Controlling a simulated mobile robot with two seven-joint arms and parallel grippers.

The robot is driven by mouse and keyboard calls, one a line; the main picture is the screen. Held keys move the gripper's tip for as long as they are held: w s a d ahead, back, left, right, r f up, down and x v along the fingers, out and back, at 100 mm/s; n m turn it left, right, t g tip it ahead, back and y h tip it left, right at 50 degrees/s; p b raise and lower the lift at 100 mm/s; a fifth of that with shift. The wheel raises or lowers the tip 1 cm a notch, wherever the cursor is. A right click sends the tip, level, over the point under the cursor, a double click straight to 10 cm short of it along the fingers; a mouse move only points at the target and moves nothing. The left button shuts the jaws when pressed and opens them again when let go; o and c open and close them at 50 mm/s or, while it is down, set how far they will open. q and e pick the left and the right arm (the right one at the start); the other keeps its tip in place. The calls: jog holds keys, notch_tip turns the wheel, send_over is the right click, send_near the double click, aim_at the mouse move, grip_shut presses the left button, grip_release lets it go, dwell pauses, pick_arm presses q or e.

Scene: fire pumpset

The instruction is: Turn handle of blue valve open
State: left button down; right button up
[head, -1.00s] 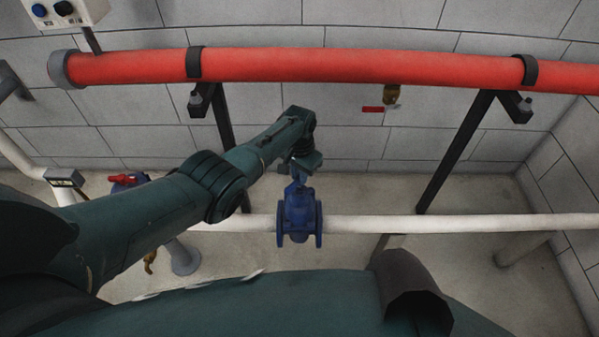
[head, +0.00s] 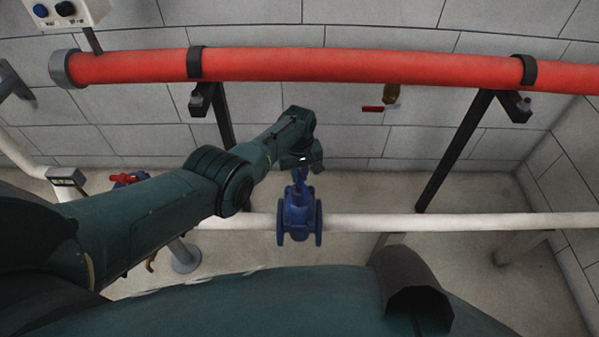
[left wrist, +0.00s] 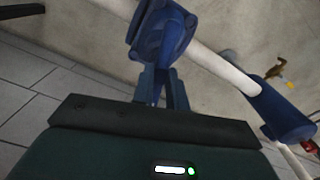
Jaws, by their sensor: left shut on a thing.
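The blue valve (head: 299,217) sits on the white pipe near the middle of the head view. Its body also shows at the top of the left wrist view (left wrist: 163,34). My left gripper (head: 299,178) is above the valve, with its wrist over the valve's top. In the left wrist view the fingers (left wrist: 162,88) are shut on the blue handle at the valve's top. The fingers and the wrist hide much of the handle, so its exact angle is hard to tell. My right gripper is not in view.
A thick red pipe (head: 350,68) runs along the wall behind, on black brackets. The white pipe (head: 430,222) runs low across the floor. A small valve with a red lever (head: 374,109) is on the wall. Another blue valve with a red handle (head: 124,179) stands at left.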

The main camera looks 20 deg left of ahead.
pick_arm(q)
jog(key=n, duration=0.3)
jog(key=shift+n, duration=0.4)
jog(key=n, duration=0.3)
jog(key=shift+n, duration=0.3)
jog(key=n, duration=0.3)
jog(key=shift+n, duration=0.3)
jog(key=n, duration=0.3)
jog(key=shift+n, duration=0.3)
jog(key=n, duration=0.3)
jog(key=shift+n, duration=0.3)
jog(key=n, duration=0.3)
jog(key=shift+n+b, duration=0.4)
jog(key=n+b, duration=0.1)
jog(key=n, duration=0.4)
jog(key=shift+n, duration=0.3)
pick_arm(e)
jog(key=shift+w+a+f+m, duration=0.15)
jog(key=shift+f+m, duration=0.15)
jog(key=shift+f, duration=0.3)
pick_arm(q)
jog(key=shift+b, duration=0.3)
